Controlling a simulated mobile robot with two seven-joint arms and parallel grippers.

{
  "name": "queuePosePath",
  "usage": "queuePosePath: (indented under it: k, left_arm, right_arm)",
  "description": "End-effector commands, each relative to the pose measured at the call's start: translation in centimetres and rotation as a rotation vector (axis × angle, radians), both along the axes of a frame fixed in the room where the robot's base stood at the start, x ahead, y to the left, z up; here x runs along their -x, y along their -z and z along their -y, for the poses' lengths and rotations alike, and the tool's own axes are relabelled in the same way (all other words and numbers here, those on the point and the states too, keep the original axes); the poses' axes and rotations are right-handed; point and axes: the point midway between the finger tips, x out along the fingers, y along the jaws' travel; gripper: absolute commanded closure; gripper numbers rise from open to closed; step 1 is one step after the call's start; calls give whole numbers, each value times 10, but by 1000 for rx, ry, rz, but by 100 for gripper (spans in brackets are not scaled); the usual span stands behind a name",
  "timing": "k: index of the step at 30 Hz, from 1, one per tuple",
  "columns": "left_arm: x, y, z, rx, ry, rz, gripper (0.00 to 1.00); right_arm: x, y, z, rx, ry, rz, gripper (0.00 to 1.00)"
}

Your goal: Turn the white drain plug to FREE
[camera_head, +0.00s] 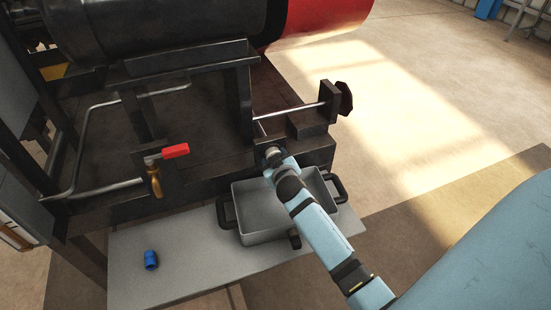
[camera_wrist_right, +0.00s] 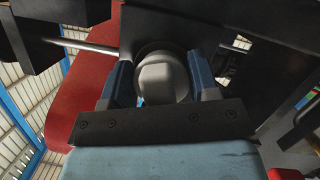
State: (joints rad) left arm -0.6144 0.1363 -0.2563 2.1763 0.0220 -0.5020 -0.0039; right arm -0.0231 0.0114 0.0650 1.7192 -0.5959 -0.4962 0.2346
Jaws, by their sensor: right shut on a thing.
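The white drain plug (camera_wrist_right: 162,80) is a pale round piece with a flat-sided head, in the middle of the right wrist view. My right gripper (camera_wrist_right: 165,85) has one blue finger on each side of the plug and is shut on it. In the head view my right gripper (camera_head: 273,155) reaches the front of the dark machine base, above the grey pan. There the gripper and wrist hide most of the plug. No marking reading FREE can be made out. My left gripper is not in view.
A grey pan (camera_head: 252,228) with black handles stands below on a light shelf (camera_head: 190,265). A blue cylinder (camera_head: 150,259) stands on the shelf at left. A red-handled valve (camera_head: 175,151) and a dark hand knob (camera_head: 345,98) on a rod flank the plug.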

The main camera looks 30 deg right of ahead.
Motion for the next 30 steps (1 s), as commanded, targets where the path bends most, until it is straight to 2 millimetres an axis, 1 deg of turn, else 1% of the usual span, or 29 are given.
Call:
queuePosePath:
  k: [9,11,14,15,19,30]
  left_arm:
    - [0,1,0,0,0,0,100]
    - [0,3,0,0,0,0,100]
    - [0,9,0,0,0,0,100]
    - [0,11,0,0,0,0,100]
    - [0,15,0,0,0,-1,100]
    - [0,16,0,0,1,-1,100]
  right_arm:
    - [-2,-2,0,43,-1,-5,68]
    - [-2,-1,1,106,0,-20,68]
    - [-2,0,1,249,1,-54,68]
    - [-2,-1,2,290,1,-64,71]
    - [-3,-2,2,383,3,-86,71]
    - [-3,-5,4,415,8,-92,72]
